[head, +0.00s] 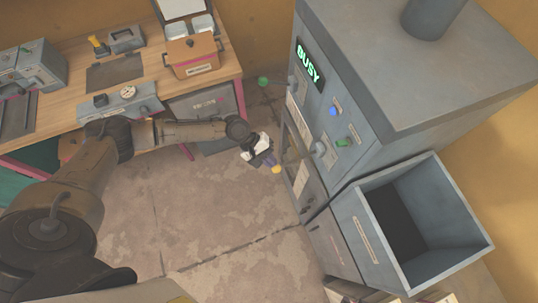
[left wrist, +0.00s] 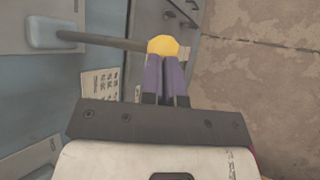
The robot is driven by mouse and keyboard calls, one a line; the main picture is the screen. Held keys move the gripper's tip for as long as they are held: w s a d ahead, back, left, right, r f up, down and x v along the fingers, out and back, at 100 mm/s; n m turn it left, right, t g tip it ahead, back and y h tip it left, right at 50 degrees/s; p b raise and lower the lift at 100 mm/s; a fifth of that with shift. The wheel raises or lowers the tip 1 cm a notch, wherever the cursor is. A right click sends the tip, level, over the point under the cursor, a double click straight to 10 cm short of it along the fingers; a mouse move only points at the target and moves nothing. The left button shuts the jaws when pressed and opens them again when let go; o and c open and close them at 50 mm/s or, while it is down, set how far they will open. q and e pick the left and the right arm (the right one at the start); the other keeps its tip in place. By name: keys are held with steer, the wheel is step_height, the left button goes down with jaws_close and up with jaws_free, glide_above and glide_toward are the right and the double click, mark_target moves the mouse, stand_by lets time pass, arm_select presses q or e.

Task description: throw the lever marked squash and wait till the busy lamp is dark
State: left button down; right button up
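In the left wrist view the yellow knob (left wrist: 163,46) sits on a grey rod at the tips of my purple fingers. My left gripper (head: 268,161) is at this knob; the fingers are close together and look shut, touching or nearly touching it. A second lever with a green knob (head: 263,81) sticks out farther back. The lever markings are too small to read. My right gripper is out of view.
An open grey bin (head: 365,238) juts out at the lower right. A wooden workbench (head: 150,75) with boxes and gauges stands at the left. The floor between is clear.

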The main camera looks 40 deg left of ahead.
arm_select(q)
steer(key=shift+d, duration=0.15)
steer(key=w+p+v, duration=0.1)
steer(key=v, duration=1.3)
steer(key=shift+d+r, duration=0.25)
steer(key=shift+r, duration=0.15)
steer(key=shift+w, duration=0.15)
